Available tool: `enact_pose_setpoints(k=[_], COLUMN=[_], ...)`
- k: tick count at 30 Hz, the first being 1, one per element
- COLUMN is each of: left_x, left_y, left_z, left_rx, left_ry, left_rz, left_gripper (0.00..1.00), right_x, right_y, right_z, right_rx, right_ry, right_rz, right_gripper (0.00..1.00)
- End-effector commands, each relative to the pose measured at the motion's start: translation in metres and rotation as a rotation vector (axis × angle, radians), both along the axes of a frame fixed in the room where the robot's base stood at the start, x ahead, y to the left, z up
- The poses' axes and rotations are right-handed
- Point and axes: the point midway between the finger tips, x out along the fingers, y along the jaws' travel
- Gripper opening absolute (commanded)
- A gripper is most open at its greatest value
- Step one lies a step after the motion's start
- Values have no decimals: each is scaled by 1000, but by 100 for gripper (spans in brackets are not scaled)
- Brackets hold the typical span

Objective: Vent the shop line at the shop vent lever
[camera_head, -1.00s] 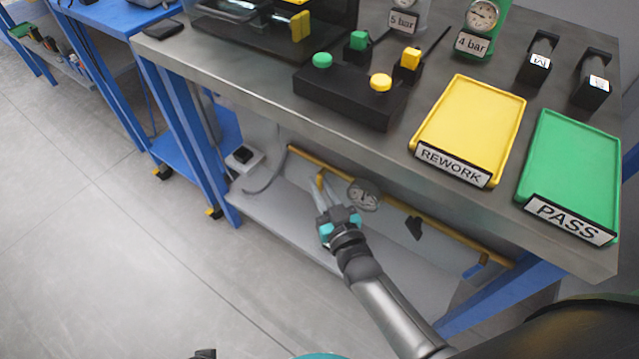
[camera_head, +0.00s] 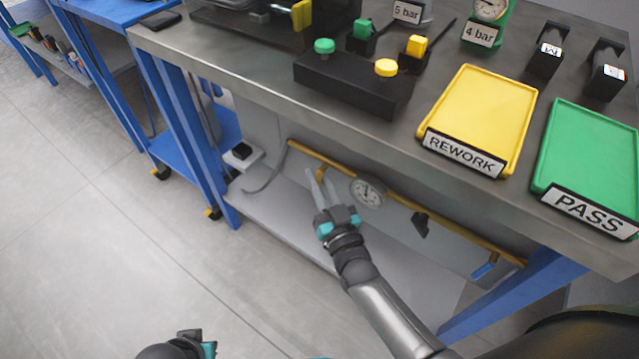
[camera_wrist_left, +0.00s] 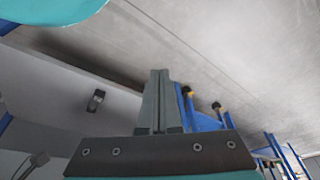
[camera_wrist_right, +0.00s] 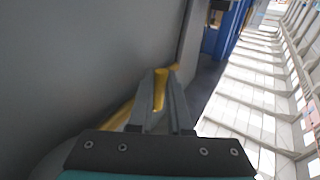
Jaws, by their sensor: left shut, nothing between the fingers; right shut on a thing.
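A yellow lever (camera_head: 321,173) sits near the left end of the yellow pipe (camera_head: 405,203) under the workbench. No label on it is readable. My right gripper (camera_head: 319,179) is at this lever, below the bench top. In the right wrist view the yellow lever (camera_wrist_right: 160,88) stands between the two fingertips (camera_wrist_right: 159,92), which are shut on it. My left gripper (camera_wrist_left: 157,92) is shut and empty in the left wrist view, with floor beyond it. In the head view, part of the left gripper shows at the bottom edge, low and away from the bench.
A round gauge (camera_head: 368,192) sits close right of my right gripper. Further right are a black fitting (camera_head: 420,224) and a blue handle (camera_head: 484,270). The bench top's front edge (camera_head: 300,112) overhangs them. Open floor (camera_head: 110,260) lies left.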

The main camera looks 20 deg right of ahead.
Motion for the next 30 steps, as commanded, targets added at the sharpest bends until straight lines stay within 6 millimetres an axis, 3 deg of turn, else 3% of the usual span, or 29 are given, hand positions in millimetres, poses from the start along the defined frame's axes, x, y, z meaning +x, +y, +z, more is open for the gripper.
enact_pose_setpoints(k=[16, 24, 30], left_x=[14, 36, 44], left_y=[-6, -31, -39], left_z=[66, 74, 78], left_rx=[-28, -110, -137], left_ry=[-141, -341, -406], left_rz=[-6, -43, -52], left_gripper=[0, 0, 0], right_x=[5, 7, 7], right_y=[4, 6, 6], right_z=[-2, 1, 3], right_rx=[119, 177, 192], right_ry=[-152, -227, -246], right_rz=[-1, 0, 0], right_gripper=[0, 0, 0])
